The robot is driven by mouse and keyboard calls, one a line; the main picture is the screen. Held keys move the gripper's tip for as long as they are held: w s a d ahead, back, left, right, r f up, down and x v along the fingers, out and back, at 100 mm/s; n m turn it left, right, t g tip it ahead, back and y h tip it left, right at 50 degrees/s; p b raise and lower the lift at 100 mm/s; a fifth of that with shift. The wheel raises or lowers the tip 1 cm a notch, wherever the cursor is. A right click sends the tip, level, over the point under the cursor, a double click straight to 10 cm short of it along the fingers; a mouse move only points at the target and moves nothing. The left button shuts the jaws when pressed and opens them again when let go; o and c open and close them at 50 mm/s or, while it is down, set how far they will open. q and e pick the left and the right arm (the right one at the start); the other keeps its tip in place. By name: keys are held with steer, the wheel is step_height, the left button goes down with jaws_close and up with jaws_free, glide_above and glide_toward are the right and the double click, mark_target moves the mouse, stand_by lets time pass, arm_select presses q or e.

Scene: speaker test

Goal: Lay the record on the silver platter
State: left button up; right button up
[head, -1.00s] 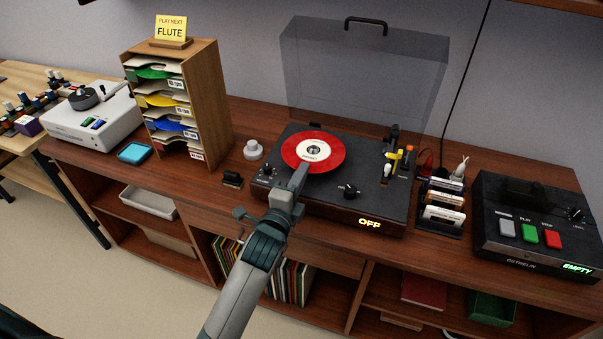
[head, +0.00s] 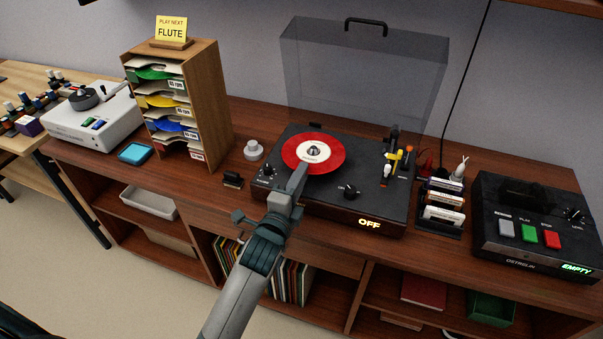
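The red record (head: 332,141) with a white label lies flat over the platter position of the black turntable (head: 330,190). A silvery centre shows through its hole. The silver platter itself is hidden under the record, and I cannot tell whether the record rests fully on it. My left gripper (head: 300,175) is at the record's front edge, its fingertips overlapping the rim. The fingers are seen edge-on, so I cannot tell whether they still pinch it. My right gripper is not in view.
The clear lid (head: 360,75) stands raised behind. The yellow-tipped tonearm parts (head: 405,157) are at the deck's right. The display reads OFF (head: 369,223). A wooden sleeve rack (head: 205,100) with a FLUTE card (head: 171,30) stands left. A dark recorder (head: 540,225) is at right.

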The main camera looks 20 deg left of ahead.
arm_select(q)
steer(key=s+p, duration=0.2)
steer(key=s, duration=0.4)
stand_by(0.5)
steer(key=shift+s+a, duration=0.1)
